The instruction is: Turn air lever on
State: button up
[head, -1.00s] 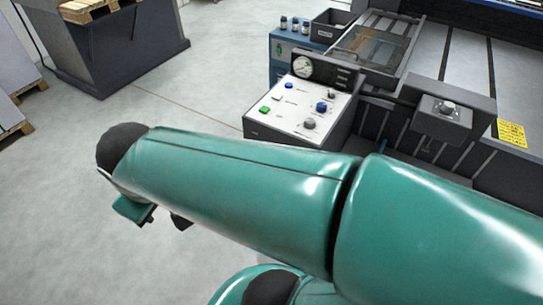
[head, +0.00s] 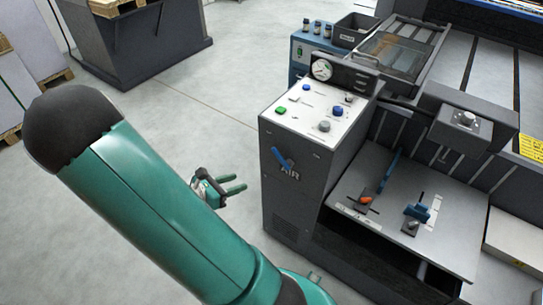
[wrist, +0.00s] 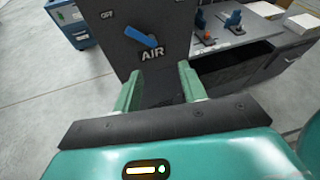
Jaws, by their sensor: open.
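The air lever (head: 283,160) is a small blue handle on the dark side face of the control cabinet, just above the white word AIR. In the wrist view the blue lever (wrist: 141,37) lies tilted, its upper-left end towards the word OFF. My gripper (head: 235,187) is open and empty, to the left of the cabinet in the head view. In the wrist view my gripper (wrist: 158,84) has its two green fingers spread below the lever and the word AIR, apart from the lever.
The control cabinet (head: 285,205) has a sloped white panel (head: 318,112) with buttons, knobs and a gauge (head: 322,70) on top. To its right a grey shelf (head: 400,235) bears blue and orange levers. Open grey floor (head: 190,110) lies left of the cabinet.

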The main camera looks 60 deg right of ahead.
aim_at(276, 154)
jog(key=d+f+n+t+h, duration=0.3)
jog(key=d+f+n+h, duration=0.3)
jog(key=n, duration=0.5)
jog(key=shift+y, duration=0.5)
jog(key=s+d, duration=0.1)
jog(key=d, duration=0.4)
jog(key=s+d, duration=0.1)
jog(key=d, duration=0.3)
jog(key=s+d+f, duration=0.1)
jog(key=d, duration=0.4)
jog(key=shift+d, duration=0.3)
grip_shut()
